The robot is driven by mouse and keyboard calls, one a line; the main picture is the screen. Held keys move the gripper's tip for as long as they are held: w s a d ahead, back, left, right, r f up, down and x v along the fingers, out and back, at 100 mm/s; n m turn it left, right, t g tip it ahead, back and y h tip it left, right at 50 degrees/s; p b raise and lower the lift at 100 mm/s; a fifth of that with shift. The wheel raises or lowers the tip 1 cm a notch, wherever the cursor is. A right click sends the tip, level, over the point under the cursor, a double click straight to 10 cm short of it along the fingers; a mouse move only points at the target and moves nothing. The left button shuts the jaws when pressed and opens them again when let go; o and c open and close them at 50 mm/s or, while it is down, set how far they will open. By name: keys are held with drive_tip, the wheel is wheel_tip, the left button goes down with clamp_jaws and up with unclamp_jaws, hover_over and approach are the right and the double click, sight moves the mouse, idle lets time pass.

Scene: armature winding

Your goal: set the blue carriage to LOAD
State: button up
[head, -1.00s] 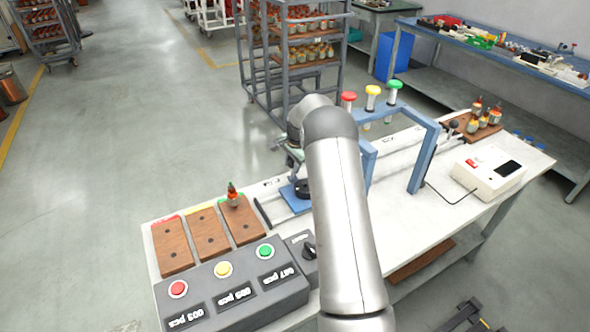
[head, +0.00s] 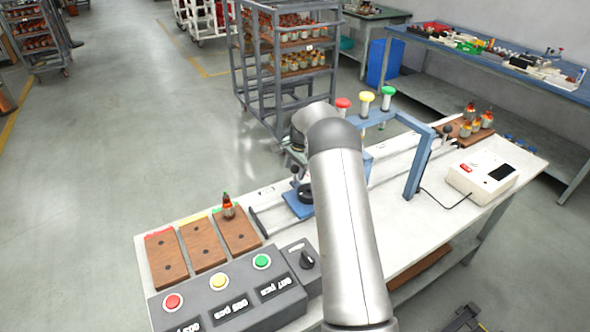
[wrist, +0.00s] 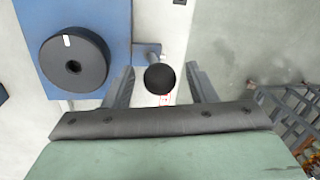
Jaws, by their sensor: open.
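The blue carriage (head: 292,205) sits on the rail of the white bench, left of my forearm, with a black ring on it. In the wrist view the blue carriage (wrist: 100,20) fills the upper left, with the black ring (wrist: 73,62) on its plate. Its black ball knob (wrist: 160,78) stands beside the plate on a short metal arm; the knob (head: 294,170) also shows in the head view. My gripper (wrist: 160,85) is open, one finger on each side of the knob, with gaps on both sides. In the head view my forearm hides part of the rail.
A blue gantry (head: 415,160) with red, yellow and green knobs spans the rail. A grey button box (head: 235,295) and wooden boards (head: 203,243), one bearing an armature, are at the front left. A white meter box (head: 482,183) stands at the right. A grey rack (head: 285,80) stands behind.

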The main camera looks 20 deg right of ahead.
drive_tip(key=s+d+r+b, duration=0.1)
drive_tip(key=s+r+b, duration=0.1)
drive_tip(key=r, duration=1.4)
drive_tip(key=shift+s+r, duration=0.3)
drive_tip(key=shift+s, duration=0.25)
